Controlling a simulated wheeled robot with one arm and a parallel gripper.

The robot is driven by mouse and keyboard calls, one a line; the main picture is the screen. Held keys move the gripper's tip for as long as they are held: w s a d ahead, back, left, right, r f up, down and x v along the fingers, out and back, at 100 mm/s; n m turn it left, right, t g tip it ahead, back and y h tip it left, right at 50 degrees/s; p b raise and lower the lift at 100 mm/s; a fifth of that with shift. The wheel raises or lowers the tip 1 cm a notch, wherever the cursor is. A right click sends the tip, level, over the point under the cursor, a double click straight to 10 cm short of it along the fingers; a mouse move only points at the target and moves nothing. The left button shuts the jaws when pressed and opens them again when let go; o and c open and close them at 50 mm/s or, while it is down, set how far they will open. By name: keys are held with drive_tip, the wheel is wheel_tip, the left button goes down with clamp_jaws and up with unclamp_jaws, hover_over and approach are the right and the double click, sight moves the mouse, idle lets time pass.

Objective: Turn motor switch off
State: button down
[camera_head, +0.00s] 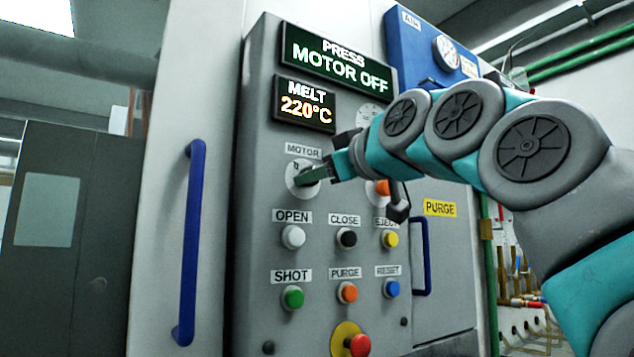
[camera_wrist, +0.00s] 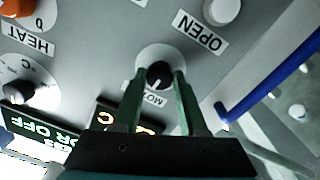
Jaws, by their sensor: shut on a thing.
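The motor switch (camera_wrist: 159,74) is a black knob on a round pale plate, under the MOTOR label on the grey control panel. My gripper (camera_wrist: 160,82) has one green finger on each side of the knob and is shut on it. In the head view my gripper (camera_head: 312,176) reaches the switch from the right and hides most of the knob, so its pointer position is hard to read. The dark display (camera_head: 337,62) above reads "PRESS MOTOR OFF".
Below are the OPEN white button (camera_head: 293,237), the CLOSE black button (camera_head: 346,238), several coloured buttons and a red emergency button (camera_head: 358,344). An orange HEAT knob (camera_wrist: 16,8) sits beside the switch. A blue handle (camera_head: 189,242) stands out at the left.

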drive_tip(key=shift+n+b, duration=1.1)
drive_tip(key=shift+n, duration=2.8)
drive_tip(key=shift+c, duration=2.2)
unclamp_jaws()
drive_tip(key=b+v, duration=0.1)
drive_tip(key=v, duration=0.6)
drive_tip(key=shift+s+d, duration=0.3)
drive_tip(key=shift+s, duration=0.05)
